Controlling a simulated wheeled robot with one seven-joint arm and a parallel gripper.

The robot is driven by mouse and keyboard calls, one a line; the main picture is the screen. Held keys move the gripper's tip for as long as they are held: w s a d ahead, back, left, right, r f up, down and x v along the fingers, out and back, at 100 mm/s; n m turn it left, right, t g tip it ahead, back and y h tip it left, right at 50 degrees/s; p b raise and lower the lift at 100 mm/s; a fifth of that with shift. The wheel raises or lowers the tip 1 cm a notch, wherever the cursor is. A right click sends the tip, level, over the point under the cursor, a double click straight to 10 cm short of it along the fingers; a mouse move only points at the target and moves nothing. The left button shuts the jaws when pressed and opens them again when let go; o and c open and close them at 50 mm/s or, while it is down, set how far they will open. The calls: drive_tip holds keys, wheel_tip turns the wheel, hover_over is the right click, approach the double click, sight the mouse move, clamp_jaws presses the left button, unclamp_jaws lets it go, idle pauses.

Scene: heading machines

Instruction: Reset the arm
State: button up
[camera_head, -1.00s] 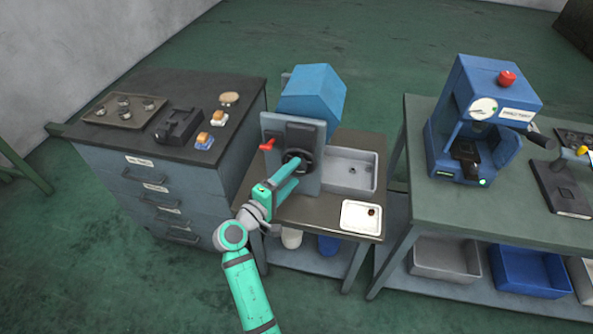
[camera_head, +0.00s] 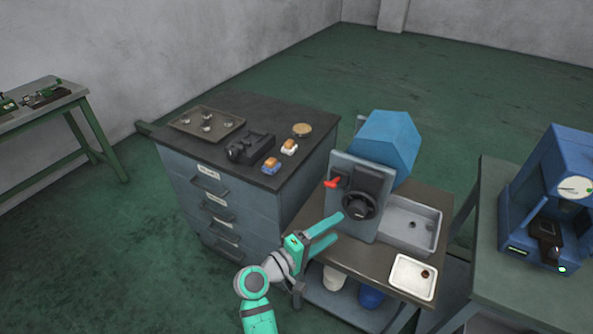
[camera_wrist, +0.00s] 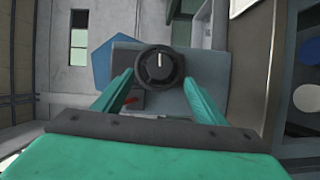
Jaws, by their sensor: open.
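My gripper (camera_head: 328,233) is at the end of my teal arm, in front of the blue machine (camera_head: 385,143). Its two long fingers are apart with nothing between them. They point toward the dark round handwheel (camera_head: 359,205) on the machine's grey front plate. In the head view a gap shows between the fingertips and the handwheel. In the wrist view the round knob (camera_wrist: 159,68) shows beyond and between the open fingers (camera_wrist: 160,92). A red lever (camera_head: 331,183) sticks out at the plate's left side.
A drawer cabinet (camera_head: 222,205) stands left of the machine, with a tray (camera_head: 207,122) and small blocks on top. A grey basin (camera_head: 411,224) and white tray (camera_head: 413,277) sit right of the machine. A blue press (camera_head: 548,200) stands at far right. Floor is free at left.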

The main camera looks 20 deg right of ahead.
drive_tip(key=s+a+f+n+t+y, duration=0.2)
drive_tip(key=s+a+f+t+y, duration=0.15)
drive_tip(key=a+f, duration=0.35)
drive_tip(key=s+a+f+n+t+y, duration=0.25)
drive_tip(key=s+a+f+y, duration=0.2)
drive_tip(key=f, duration=0.55)
drive_tip(key=s+a+f+m+t+y, duration=0.2)
drive_tip(key=s+a+y, duration=0.3)
drive_tip(key=s+a, duration=0.55)
drive_tip(key=s+a+r+m+t+y, duration=0.1)
drive_tip(key=s+a+r+m, duration=0.1)
drive_tip(key=s+r, duration=0.3)
drive_tip(key=s+a+r+m+t+y, duration=0.1)
drive_tip(key=s+a+r+m+y, duration=0.1)
drive_tip(key=s+r, duration=0.4)
drive_tip(key=s+m, duration=0.1)
drive_tip(key=s, duration=0.3)
drive_tip(key=shift+s+a+r+y, duration=0.25)
drive_tip(key=shift+a+y, duration=0.05)
drive_tip(key=shift+a, duration=0.05)
drive_tip(key=shift+m, duration=0.25)
